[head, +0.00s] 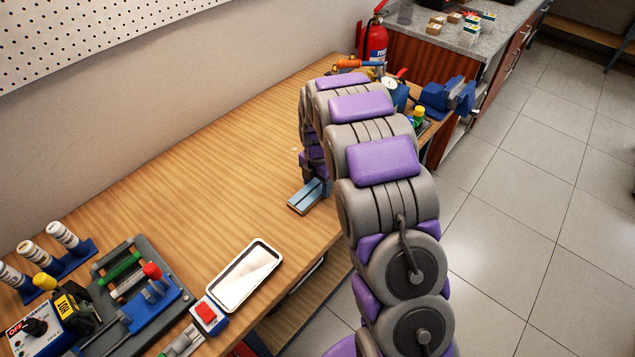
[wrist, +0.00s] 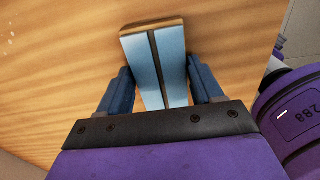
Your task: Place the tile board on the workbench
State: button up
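The tile board (head: 306,198) is a small light-blue slab with a dark line down its middle and a tan edge. In the head view it is at the wooden workbench (head: 180,180), right of the bench's middle. In the wrist view the tile board (wrist: 157,60) lies between the two dark-blue fingers of my gripper (wrist: 158,66), which press against or very close to its sides. My gripper (head: 318,183) points down and is partly hidden by my arm in the head view. I cannot tell whether the board touches the bench or hovers just above it.
A white tray (head: 245,275), a red-button box (head: 208,315) and a grey tool holder (head: 140,290) sit at the near left. A blue vise (head: 445,97) and fire extinguisher (head: 375,42) are at the far end. The bench's middle is clear.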

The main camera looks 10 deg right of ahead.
aim_at(314, 186)
jog(key=o, duration=0.4)
jog(key=shift+a, duration=0.6)
jog(key=shift+d+r, duration=0.35)
jog(key=shift+r, duration=0.2)
notch_tip(314, 186, up, 10)
jog(key=p, duration=0.2)
jog(key=s+r+m, duration=0.5)
jog(key=s+r, duration=0.2)
jog(key=s, duration=0.1)
jog(key=s+r+m, duration=0.2)
jog(key=s+m, duration=0.8)
jog(key=s, duration=0.7)
jog(key=s+r+m+g, duration=0.1)
jog(key=s+r+m, duration=0.1)
jog(key=s+m, duration=0.8)
jog(key=s, duration=0.7)
jog(key=shift+g, duration=0.3)
jog(key=shift+a, duration=0.1)
